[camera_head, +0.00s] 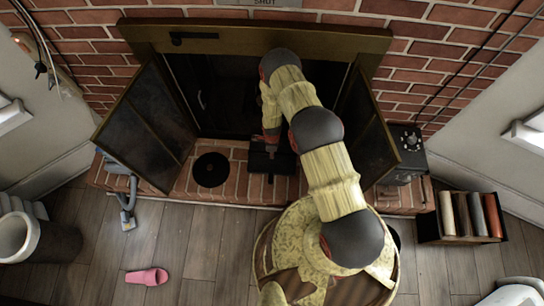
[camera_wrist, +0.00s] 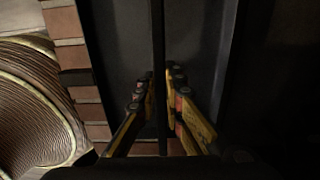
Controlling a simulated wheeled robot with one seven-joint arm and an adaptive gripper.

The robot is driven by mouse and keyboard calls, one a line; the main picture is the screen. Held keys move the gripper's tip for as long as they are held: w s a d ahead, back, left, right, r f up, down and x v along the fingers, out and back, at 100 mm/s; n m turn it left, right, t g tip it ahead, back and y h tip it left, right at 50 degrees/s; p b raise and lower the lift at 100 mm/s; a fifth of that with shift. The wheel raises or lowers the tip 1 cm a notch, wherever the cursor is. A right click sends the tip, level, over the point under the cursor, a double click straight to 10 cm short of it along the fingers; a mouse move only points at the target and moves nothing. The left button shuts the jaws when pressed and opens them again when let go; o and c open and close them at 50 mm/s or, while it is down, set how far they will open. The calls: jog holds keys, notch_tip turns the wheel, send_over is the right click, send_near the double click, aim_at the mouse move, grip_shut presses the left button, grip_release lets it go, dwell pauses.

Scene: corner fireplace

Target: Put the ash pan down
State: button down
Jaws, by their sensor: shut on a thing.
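The ash pan (camera_head: 262,162) is a dark, shallow rectangular tray at the front of the open fireplace, over the brick hearth. In the wrist view its grey floor (camera_wrist: 122,45) fills the middle, with a thin dark bar running lengthwise above it. My gripper (camera_head: 270,142) is over the pan. In the wrist view my gripper (camera_wrist: 160,82) has its yellow fingers closed on either side of the bar. Whether the pan's underside touches the bricks cannot be told. My arm hides part of the fireplace opening.
Fireplace doors stand open at left (camera_head: 148,128) and right (camera_head: 368,135). A black round plate (camera_head: 210,170) lies on the brick hearth (camera_head: 240,188) left of the pan. A dark box (camera_head: 403,150) stands right. A pink slipper (camera_head: 147,276) lies on the floor.

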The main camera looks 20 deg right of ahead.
aim_at(272, 161)
jog(key=shift+w+d+f, duration=0.15)
jog(key=shift+w+f, duration=0.4)
jog(key=shift+f, duration=0.15)
jog(key=shift+w+f+b, duration=0.15)
jog(key=shift+f+b, duration=0.95)
jog(key=shift+f, duration=0.5)
jog(key=shift+f, duration=0.1)
jog(key=c, duration=2)
grip_release()
jog(key=shift+o, duration=0.5)
